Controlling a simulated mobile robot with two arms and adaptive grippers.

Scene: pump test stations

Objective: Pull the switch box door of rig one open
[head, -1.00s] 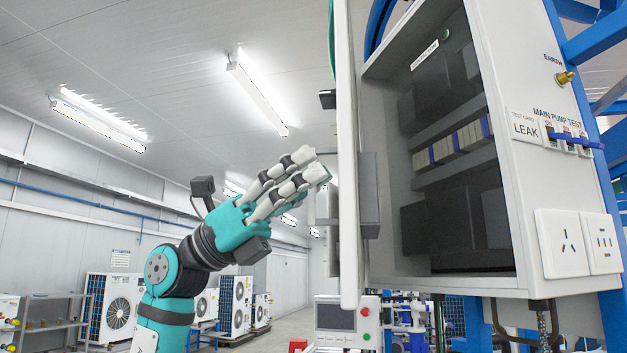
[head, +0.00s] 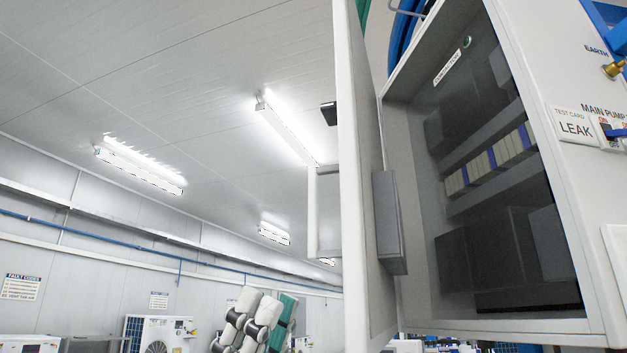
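The switch box (head: 420,230) fills the right side of the head view, with dark parts inside and a row of small modules. Its door (head: 358,200) stands open and shows nearly edge-on, left of the box opening. A pale handle (head: 313,215) sticks out from the door's outer side. My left gripper (head: 262,308) is low in the picture, left of the door and below the handle, its white and black fingers pointing up. It looks apart from the handle. I cannot tell how far its fingers are spread. My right gripper is not in view.
A "LEAK" test card (head: 575,128), switches and a brass earth stud (head: 613,69) are on the box's right face. A grey block (head: 388,222) sits on the door's inner side. White fan units (head: 158,334) stand far back left. The space left of the door looks clear.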

